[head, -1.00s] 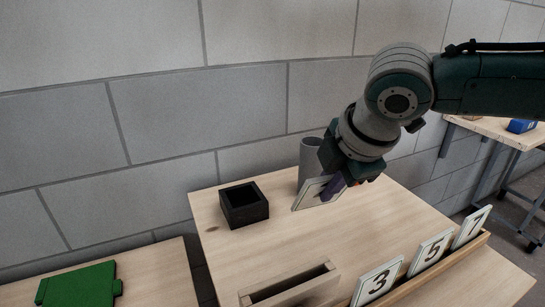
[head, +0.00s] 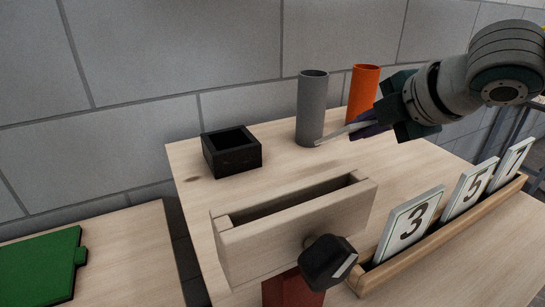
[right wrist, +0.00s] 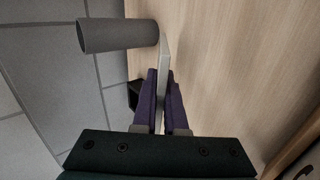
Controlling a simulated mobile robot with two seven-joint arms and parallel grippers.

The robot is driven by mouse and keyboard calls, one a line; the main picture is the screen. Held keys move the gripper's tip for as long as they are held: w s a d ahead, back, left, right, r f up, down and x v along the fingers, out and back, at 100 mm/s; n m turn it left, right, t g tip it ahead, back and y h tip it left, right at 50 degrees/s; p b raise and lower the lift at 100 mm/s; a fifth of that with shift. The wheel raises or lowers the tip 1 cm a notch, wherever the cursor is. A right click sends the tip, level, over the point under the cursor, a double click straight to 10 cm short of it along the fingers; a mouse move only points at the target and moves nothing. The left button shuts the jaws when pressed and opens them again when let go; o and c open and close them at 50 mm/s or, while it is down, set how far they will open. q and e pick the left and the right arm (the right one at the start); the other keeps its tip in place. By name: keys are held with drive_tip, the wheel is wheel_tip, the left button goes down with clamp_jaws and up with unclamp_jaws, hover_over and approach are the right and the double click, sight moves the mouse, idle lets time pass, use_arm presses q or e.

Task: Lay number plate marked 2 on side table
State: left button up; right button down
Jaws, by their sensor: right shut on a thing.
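My right gripper (head: 366,125) is shut on a thin pale plate (head: 340,133), held nearly edge-on over the back of the wooden workbench (head: 190,165), beside the grey cylinder. The plate's number cannot be read. In the right wrist view the plate (right wrist: 164,62) shows as a narrow edge between the purple fingers (right wrist: 162,98). Another wooden tabletop (head: 145,250) stands at the left with a green board (head: 40,268) on it; which surface is the side table is not marked. My left gripper is not in view.
A grey cylinder (head: 311,108), an orange cylinder (head: 362,88) and a black open box (head: 231,153) stand at the back. Plates marked 3 (head: 409,226), 5 (head: 467,190) and 7 (head: 512,163) stand in a wooden rack. A wooden open-topped box (head: 300,228) and dark knob-like thing (head: 328,262) are in front.

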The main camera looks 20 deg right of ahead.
wheel_tip(320, 180, down, 4)
drive_tip(key=b, duration=0.4)
drive_tip(key=shift+f, duration=0.25)
drive_tip(key=shift+f+b, duration=0.5)
drive_tip(key=shift+f, duration=0.55)
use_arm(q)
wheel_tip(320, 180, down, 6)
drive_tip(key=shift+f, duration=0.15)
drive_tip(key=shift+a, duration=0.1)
use_arm(e)
drive_tip(key=c, duration=1.1)
unclamp_jaws()
drive_tip(key=shift+c, duration=0.2)
drive_tip(key=shift+s+r, duration=0.1)
drive_tip(key=shift+r, duration=0.1)
use_arm(q)
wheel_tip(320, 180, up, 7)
drive_tip(key=p, duration=0.7)
use_arm(e)
drive_tip(key=v, duration=0.7)
drive_tip(key=shift+s+r, duration=0.15)
drive_tip(key=shift+s, duration=0.1)
